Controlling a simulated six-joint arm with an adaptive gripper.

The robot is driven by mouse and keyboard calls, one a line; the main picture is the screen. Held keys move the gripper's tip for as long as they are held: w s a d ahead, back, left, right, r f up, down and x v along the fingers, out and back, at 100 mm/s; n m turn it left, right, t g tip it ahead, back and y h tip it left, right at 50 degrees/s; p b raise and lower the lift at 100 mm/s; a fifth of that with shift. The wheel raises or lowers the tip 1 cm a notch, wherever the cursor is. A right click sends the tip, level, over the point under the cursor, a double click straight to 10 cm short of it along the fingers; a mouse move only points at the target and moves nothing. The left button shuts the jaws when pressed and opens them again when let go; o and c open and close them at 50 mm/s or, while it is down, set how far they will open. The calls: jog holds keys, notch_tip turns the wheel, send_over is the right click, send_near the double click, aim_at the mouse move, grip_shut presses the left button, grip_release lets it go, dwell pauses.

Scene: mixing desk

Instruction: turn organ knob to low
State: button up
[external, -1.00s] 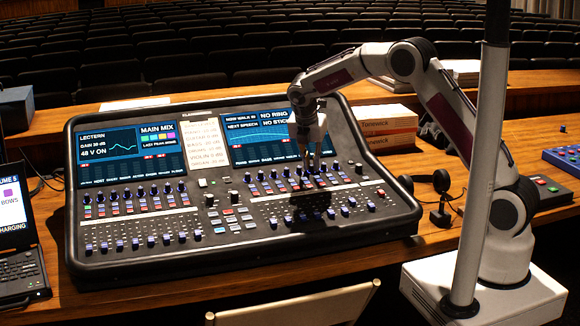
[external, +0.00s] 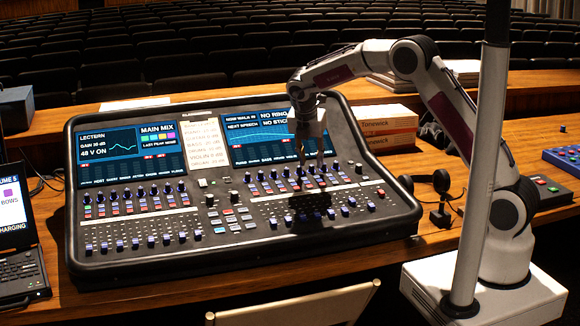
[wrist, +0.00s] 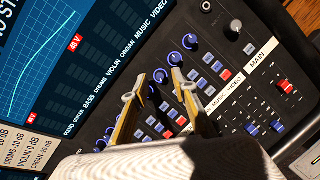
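The organ knob (wrist: 160,75) is a round blue knob with a pale pointer mark, in the row under the ORGAN label on the mixing desk's right screen. My gripper (wrist: 158,77) is open, with one fingertip on each side of this knob in the wrist view. I cannot tell whether the fingers touch it. In the external view my gripper (external: 311,171) points down at the right-hand knob row, and its fingers partly hide the knobs there. The knob's exact pointer setting is hard to read.
The music knob (wrist: 175,58) and video knob (wrist: 190,41) are close beside the right finger. Rows of blue and red buttons lie below the knobs. The mixing desk (external: 75,225) has raised rims. Boxes (external: 388,118) stand behind it, and a laptop (external: 22,275) is at left.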

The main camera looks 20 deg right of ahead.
jog(key=v, duration=1)
jog(key=shift+r, duration=0.2)
dwell(0.3)
